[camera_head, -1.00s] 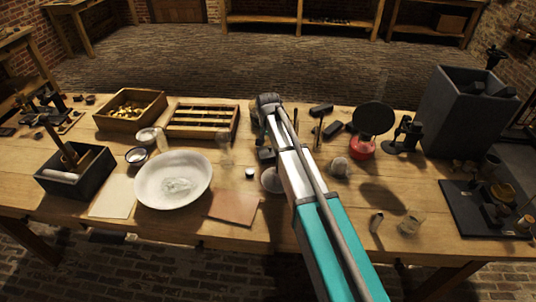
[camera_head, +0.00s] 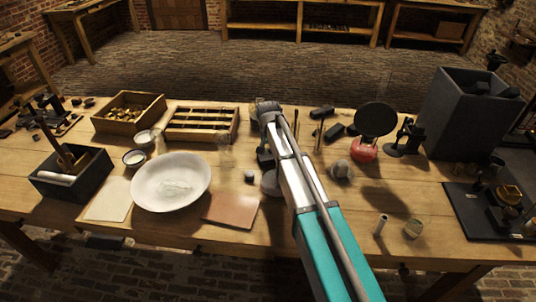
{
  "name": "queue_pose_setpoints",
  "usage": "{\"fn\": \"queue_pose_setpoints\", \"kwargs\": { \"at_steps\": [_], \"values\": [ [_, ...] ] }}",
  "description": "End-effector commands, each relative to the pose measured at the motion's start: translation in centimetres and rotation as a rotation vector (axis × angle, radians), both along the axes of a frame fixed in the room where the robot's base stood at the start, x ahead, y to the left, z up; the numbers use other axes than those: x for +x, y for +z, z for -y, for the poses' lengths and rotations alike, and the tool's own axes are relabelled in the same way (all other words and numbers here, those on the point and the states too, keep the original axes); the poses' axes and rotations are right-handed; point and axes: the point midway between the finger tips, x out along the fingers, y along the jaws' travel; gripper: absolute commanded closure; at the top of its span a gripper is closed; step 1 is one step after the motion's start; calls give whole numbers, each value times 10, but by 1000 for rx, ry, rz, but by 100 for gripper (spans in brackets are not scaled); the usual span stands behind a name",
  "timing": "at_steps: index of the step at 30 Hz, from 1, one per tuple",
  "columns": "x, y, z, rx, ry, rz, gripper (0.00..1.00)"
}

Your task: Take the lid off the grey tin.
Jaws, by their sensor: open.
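A grey round thing (camera_head: 270,183), possibly the grey tin, stands near the middle of the table. My arm covers its right side, and I cannot make out its lid. My gripper (camera_head: 265,158) shows as a small dark shape beside my arm, just behind and above the grey thing in the picture. Its fingertips are hard to make out; it looks open, with nothing seen in it. I cannot tell whether it touches the grey thing.
A small pale pot (camera_head: 249,176) stands just left of the grey thing. A white basin (camera_head: 149,194) and brown sheet (camera_head: 230,210) lie left. A red burner (camera_head: 364,150) and tall grey box (camera_head: 455,120) stand right. The front right holds small loose items.

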Motion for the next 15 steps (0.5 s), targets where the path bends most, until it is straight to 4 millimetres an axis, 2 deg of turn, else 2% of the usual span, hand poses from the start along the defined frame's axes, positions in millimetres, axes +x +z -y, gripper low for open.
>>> {"fn": "queue_pose_setpoints", "kwargs": {
  "at_steps": [3,13,15],
  "values": [
    [0,0,0,0,0,0,36],
    [0,0,0,0,0,0,97],
    [0,0,0,0,0,0,100]
  ]
}}
